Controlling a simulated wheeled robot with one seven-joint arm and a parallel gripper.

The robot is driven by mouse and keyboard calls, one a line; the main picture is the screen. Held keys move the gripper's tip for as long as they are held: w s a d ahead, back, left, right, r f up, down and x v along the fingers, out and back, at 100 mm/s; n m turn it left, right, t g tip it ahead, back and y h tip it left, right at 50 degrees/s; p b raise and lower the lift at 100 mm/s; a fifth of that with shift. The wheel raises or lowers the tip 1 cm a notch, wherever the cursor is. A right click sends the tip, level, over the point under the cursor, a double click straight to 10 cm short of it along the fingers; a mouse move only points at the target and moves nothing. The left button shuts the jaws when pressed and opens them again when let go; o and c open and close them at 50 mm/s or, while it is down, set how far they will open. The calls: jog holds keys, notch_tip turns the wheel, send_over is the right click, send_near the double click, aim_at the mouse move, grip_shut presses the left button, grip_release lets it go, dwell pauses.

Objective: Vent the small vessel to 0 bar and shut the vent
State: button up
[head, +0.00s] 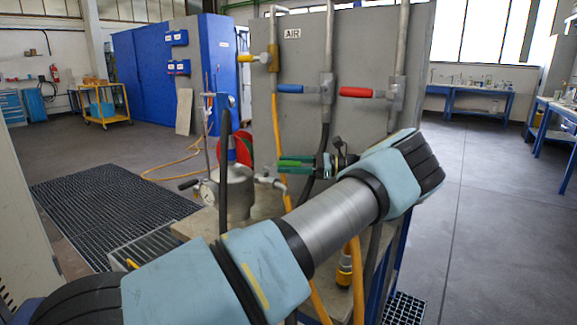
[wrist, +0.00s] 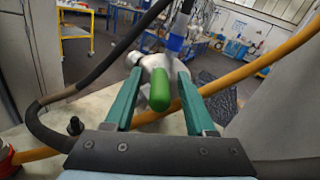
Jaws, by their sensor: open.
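The small vessel (head: 238,194) is a squat metal pot on the bench, partly behind my arm in the head view. A round gauge (head: 207,191) sits on its left side; its reading is too small to tell. A metal valve fitting (head: 266,181) sticks out on its right. My gripper (head: 281,165) is just right of the vessel, its green fingers pointing left. In the wrist view a bright green handle (wrist: 160,92) on a metal fitting (wrist: 155,63) lies between the fingers of my open gripper (wrist: 159,73), with gaps on both sides.
A grey panel marked AIR (head: 292,33) stands behind, with a yellow valve (head: 273,58), a blue lever (head: 290,89) and a red lever (head: 356,92). A yellow hose (head: 278,125) hangs near my gripper. In the wrist view a dark hose (wrist: 95,75) crosses the left side.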

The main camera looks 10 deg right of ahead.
notch_tip(320, 180, up, 10)
jog(key=shift+f+b, duration=0.1)
jog(key=shift+b, duration=0.9)
